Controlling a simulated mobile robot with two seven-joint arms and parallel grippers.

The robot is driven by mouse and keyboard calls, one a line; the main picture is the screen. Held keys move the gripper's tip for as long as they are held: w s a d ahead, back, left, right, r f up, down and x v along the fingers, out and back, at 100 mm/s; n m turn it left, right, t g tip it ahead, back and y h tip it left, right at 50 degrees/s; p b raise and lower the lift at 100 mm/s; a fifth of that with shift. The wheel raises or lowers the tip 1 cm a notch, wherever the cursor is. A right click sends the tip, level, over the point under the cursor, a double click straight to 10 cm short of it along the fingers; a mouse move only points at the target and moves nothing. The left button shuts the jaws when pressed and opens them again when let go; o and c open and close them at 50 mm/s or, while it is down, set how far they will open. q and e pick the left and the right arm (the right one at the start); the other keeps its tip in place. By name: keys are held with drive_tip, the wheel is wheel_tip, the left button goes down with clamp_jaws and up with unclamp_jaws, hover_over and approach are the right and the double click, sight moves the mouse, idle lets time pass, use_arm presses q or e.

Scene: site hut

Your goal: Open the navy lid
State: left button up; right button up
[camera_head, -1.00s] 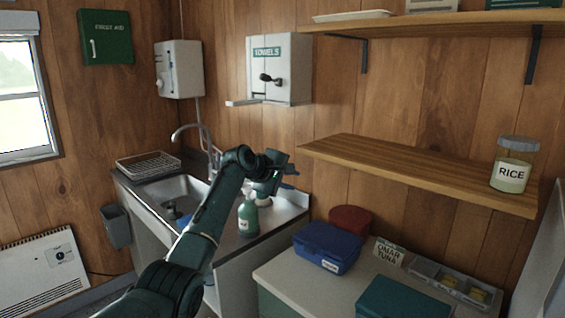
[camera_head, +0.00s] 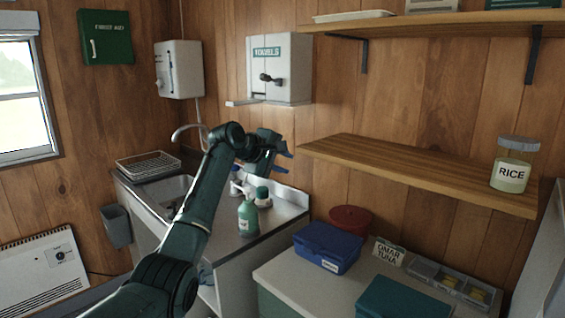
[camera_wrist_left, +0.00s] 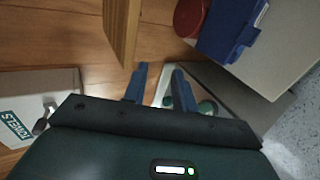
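The navy box (camera_head: 327,248) with its navy lid (camera_head: 328,238) sits on the light counter at the lower centre right. The lid looks closed, and a small label is on the front. The box also shows at the top of the left wrist view (camera_wrist_left: 228,32). My left gripper (camera_head: 284,161) is in the air above the sink-side worktop, up and left of the box and apart from it. Its two blue fingers (camera_wrist_left: 159,72) are spread with nothing between them. My right gripper is not in view.
A red round tin (camera_head: 351,218) stands behind the box. A teal box (camera_head: 402,299), a tuna sign (camera_head: 388,252) and a divided tray (camera_head: 450,283) are to its right. A wooden shelf (camera_head: 420,172) overhangs the counter. A green bottle (camera_head: 248,218) stands by the sink.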

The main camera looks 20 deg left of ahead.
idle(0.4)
use_arm(q)
drive_tip(key=b+v, duration=0.3)
drive_tip(key=v, duration=1)
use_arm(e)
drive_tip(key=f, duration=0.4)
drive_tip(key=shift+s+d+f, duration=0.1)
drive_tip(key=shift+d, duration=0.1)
use_arm(q)
drive_tip(key=shift+r, duration=0.15)
